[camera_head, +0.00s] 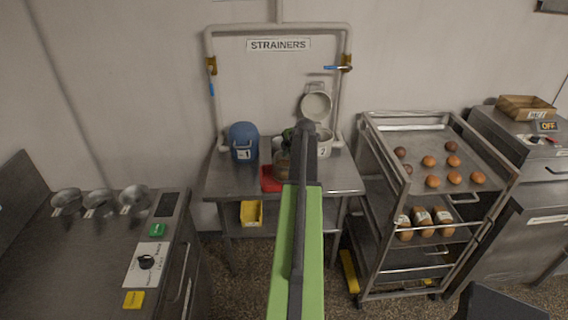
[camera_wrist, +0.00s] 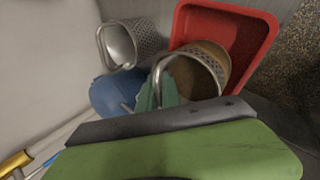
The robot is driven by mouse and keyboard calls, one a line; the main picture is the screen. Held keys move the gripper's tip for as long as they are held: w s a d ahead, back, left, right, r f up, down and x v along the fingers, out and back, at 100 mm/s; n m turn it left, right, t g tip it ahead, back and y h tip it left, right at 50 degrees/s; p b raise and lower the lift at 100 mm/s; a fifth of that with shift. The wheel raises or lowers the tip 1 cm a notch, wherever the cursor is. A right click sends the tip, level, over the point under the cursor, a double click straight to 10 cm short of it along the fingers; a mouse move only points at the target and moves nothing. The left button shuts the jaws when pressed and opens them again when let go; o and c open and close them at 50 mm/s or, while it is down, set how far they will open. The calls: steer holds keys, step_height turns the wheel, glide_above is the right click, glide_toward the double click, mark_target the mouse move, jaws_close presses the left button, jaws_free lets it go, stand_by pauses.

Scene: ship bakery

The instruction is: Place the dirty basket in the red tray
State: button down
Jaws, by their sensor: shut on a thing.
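The dirty basket (camera_wrist: 206,69) is a perforated metal strainer with brown residue and a loop handle. In the head view the basket (camera_head: 281,166) is partly hidden behind my arm. The red tray (camera_head: 267,184) lies on the steel table, partly covered. In the wrist view the basket overlaps the red tray (camera_wrist: 252,30); I cannot tell whether it touches the tray floor or hangs above it. My gripper (camera_wrist: 157,92) shows teal fingers at the basket's handle and is shut on it. In the head view my arm hides most of the gripper.
A blue container (camera_head: 243,143) marked 1 stands left on the table (camera_head: 228,180); a pale container (camera_head: 325,143) marked 2 stands right. A strainer (camera_head: 316,105) hangs above. A clean metal basket (camera_wrist: 131,44) shows in the wrist view. A bun rack (camera_head: 420,125) stands right, a counter (camera_head: 70,240) left.

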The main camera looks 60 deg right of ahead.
step_height(320, 180, down, 3)
steer(key=shift+r+b, duration=0.1)
steer(key=shift+b, duration=0.6)
steer(key=shift+r, duration=0.2)
steer(key=shift+f, duration=0.1)
steer(key=c, duration=1.5)
jaws_free()
steer(key=shift+c, duration=0.2)
steer(key=shift+s+a+r+p, duration=0.1)
steer(key=shift+s+r+p, duration=0.05)
steer(key=shift+r+p, duration=0.4)
steer(key=p+v, duration=0.9)
steer(key=v, duration=0.2)
